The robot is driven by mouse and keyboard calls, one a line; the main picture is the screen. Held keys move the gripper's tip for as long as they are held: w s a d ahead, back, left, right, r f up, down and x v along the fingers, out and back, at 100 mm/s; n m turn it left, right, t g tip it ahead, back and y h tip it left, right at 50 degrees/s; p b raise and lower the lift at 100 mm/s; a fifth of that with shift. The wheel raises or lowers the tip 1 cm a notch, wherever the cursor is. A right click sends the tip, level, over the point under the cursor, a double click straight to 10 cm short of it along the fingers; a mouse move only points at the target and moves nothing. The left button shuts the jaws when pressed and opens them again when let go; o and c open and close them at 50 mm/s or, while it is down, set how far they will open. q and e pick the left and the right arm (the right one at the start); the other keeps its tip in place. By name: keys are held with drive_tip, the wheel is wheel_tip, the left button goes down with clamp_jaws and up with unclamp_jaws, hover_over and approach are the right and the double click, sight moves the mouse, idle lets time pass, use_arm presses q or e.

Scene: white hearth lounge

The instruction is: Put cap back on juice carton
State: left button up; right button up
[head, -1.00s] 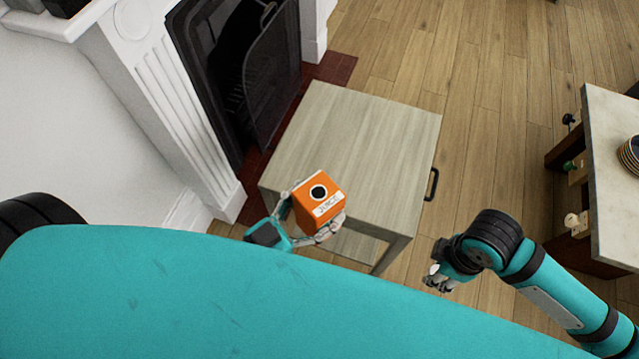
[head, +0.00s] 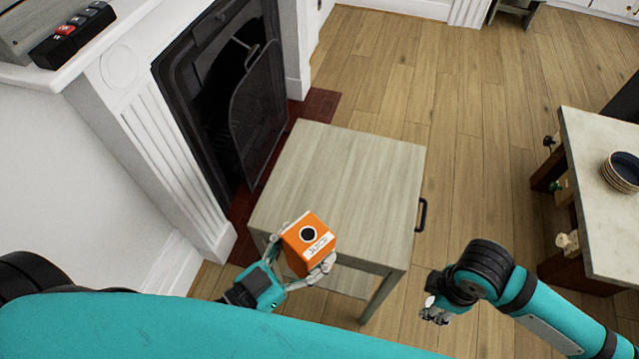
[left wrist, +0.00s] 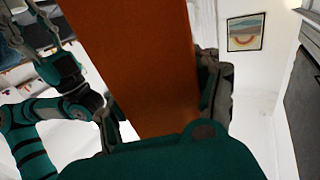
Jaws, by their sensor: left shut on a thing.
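The orange juice carton (head: 303,258) has a white label and a dark round opening ringed in white on its top, with no cap on it. My left gripper (head: 301,262) is shut on the carton, with fingers on both sides, at the near edge of the small table in the head view. The carton's orange side (left wrist: 145,60) fills the middle of the left wrist view between the fingers. My right gripper (head: 433,308) is over the floor at the lower right, small and partly turned away; I cannot tell its opening. I see no cap.
The small grey wooden table (head: 350,170) has a bare top and a dark handle (head: 422,214). A fireplace (head: 225,100) stands at the left. Wooden floor lies clear between the tables.

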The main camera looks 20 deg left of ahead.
use_arm(q)
drive_tip(key=shift+r, duration=0.1)
